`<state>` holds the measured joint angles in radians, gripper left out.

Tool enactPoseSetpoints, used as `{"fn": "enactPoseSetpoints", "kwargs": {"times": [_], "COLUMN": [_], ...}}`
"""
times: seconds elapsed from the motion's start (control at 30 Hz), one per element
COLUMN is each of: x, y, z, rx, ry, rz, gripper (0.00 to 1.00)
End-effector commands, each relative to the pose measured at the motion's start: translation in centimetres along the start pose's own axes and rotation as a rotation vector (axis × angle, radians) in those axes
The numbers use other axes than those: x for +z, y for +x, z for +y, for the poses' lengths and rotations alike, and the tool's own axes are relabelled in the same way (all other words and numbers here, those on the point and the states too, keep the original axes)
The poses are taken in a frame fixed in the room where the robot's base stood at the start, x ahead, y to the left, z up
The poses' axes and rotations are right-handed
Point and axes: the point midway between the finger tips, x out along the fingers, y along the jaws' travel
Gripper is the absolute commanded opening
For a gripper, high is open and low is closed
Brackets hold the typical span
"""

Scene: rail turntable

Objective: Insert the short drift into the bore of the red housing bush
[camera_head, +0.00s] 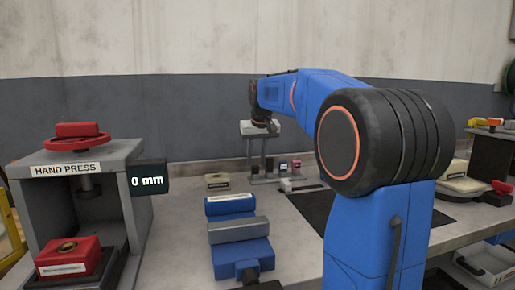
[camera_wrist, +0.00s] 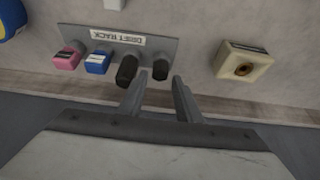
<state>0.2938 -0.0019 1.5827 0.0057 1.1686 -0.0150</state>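My gripper (camera_wrist: 159,80) is open, its two fingers reaching toward the drift rack (camera_wrist: 163,47). One dark drift head (camera_wrist: 161,69) shows between the fingertips; I cannot tell whether the fingers are beside it or short of it. A larger dark drift head (camera_wrist: 127,69) is just left of the left finger. No marking shows which drift is short. In the head view my gripper (camera_head: 263,152) is by the rack at the back of the bench, its fingers hard to make out. The red housing bush (camera_head: 65,262), a red block with a bore on top, sits in the hand press at left.
The hand press (camera_head: 130,175) has a red handwheel (camera_head: 78,134) and a ram above the red block. A pink-topped piece (camera_wrist: 66,59) and a blue one (camera_wrist: 97,62) stand in the rack. A cream block (camera_wrist: 242,62) with a bore is to its right. A blue vise (camera_head: 240,235) stands mid-bench.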

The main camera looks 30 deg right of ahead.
Motion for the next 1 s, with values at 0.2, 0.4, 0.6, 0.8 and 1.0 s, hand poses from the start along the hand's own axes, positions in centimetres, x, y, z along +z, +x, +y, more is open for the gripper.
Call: {"fn": "enactPoseSetpoints", "kwargs": {"times": [0.2,0.4,0.6,0.8,1.0], "x": [0.0,0.0,0.0,0.0,0.0], "y": [3.0,4.5,4.8,4.8,4.7], "z": [0.0,0.0,0.0,0.0,0.0], "rx": [0.0,0.0,0.0,0.0,0.0], "ry": [0.0,0.0,0.0,0.0,0.0], "rz": [-0.001,0.0,0.0,0.0,0.001], "gripper": [0.31,0.31,0.31,0.19,0.07]}}
